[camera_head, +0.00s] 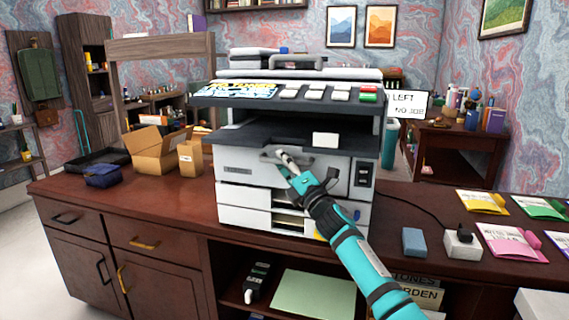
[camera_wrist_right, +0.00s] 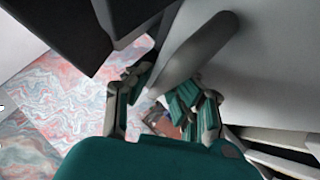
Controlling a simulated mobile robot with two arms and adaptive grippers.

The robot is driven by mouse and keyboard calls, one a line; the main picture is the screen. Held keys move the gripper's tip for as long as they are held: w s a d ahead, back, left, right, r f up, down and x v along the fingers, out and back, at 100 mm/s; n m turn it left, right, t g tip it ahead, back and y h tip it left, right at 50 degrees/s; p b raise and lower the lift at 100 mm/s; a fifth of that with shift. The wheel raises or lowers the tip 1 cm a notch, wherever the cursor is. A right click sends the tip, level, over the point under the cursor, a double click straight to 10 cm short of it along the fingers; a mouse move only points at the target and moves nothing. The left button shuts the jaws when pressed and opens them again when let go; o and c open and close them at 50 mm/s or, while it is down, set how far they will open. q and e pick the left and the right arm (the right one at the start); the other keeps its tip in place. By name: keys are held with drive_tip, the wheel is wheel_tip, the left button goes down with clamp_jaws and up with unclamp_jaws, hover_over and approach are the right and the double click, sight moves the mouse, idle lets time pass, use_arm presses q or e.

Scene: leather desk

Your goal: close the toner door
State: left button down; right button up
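The printer (camera_head: 245,192) stands on the dark wood desk, a white and grey machine with a dark top panel. A pale front panel (camera_head: 240,168) with a grey bar handle (camera_head: 268,155) faces me and looks upright. I cannot tell whether this panel is the toner door or whether it is fully flush. My right gripper (camera_head: 287,162) is at the handle. In the right wrist view its fingers (camera_wrist_right: 163,92) lie on both sides of the grey handle (camera_wrist_right: 195,50) and look closed on it; the contact is partly hidden. My left gripper is not in view.
An open cardboard box (camera_head: 158,150) and a dark blue item (camera_head: 103,175) lie left of the printer. A blue block (camera_head: 414,242), a white block (camera_head: 462,244) with a cable and several colored packets (camera_head: 512,242) lie to the right. A dark tray juts above the panel.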

drive_tip(key=o, duration=0.3)
drive_tip(key=shift+r, duration=0.2)
drive_tip(key=shift+f, duration=0.1)
drive_tip(key=shift+d+f, duration=0.1)
drive_tip(key=shift+f, duration=0.05)
drive_tip(key=shift+s+d+f, duration=0.25)
drive_tip(key=shift+s+d, duration=0.1)
drive_tip(key=v, duration=1)
drive_tip(key=shift+s, duration=0.45)
